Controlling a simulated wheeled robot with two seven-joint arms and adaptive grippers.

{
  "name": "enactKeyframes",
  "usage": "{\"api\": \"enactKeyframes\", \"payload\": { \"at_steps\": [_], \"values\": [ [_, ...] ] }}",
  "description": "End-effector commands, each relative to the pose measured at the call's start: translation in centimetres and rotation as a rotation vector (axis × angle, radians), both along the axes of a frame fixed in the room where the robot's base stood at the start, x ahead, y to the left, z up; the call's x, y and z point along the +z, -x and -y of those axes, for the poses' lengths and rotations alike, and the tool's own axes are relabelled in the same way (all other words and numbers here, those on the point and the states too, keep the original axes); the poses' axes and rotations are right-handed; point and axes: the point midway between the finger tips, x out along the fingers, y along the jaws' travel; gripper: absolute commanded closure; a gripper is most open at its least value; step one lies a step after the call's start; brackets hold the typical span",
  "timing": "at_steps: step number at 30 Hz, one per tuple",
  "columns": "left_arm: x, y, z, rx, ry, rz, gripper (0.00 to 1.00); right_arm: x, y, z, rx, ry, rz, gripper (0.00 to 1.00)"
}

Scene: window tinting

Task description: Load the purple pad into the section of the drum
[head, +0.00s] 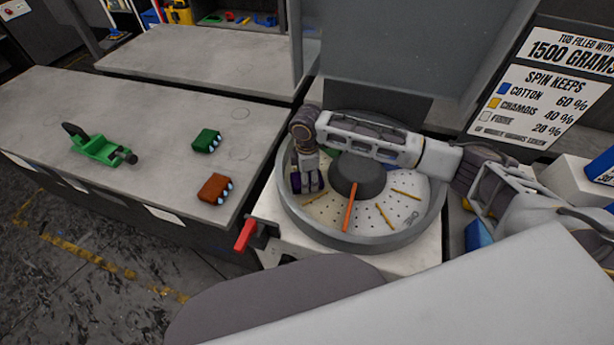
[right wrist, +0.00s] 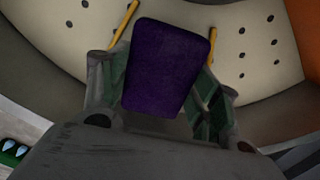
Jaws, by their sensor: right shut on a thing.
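The purple pad (head: 306,181) is in my right gripper (head: 308,184), inside the rim on the left side of the drum (head: 437,212). In the right wrist view the pad (right wrist: 166,66) sits between the two fingers (right wrist: 160,95), over the pale perforated drum floor (right wrist: 70,25). Yellow divider strips show on both sides of it. I cannot tell whether the pad touches the floor. The drum has a dark central hub (head: 358,178) and an orange bar (head: 349,207). My left gripper is not in view.
A red-handled lever (head: 245,235) stands at the drum's front left. A green tool (head: 97,147), a green block (head: 206,140) and a brown block (head: 214,188) lie on the left table (head: 150,100). A sign (head: 545,90) stands at right.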

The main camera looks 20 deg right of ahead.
Motion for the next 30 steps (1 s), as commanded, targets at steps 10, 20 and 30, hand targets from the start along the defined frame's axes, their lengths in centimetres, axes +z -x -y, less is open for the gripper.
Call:
{"api": "enactKeyframes", "payload": {
  "at_steps": [10, 20, 30],
  "values": [
    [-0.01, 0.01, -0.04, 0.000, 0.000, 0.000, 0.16, -0.42, 0.00, -0.02, 0.000, 0.000, 0.000, 0.64],
    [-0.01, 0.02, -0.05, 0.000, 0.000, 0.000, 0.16, -0.49, 0.00, -0.02, 0.000, 0.000, 0.000, 0.13],
    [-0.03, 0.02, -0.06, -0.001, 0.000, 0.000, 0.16, -0.43, 0.01, 0.00, 0.000, 0.000, 0.000, 0.13]
  ]
}}
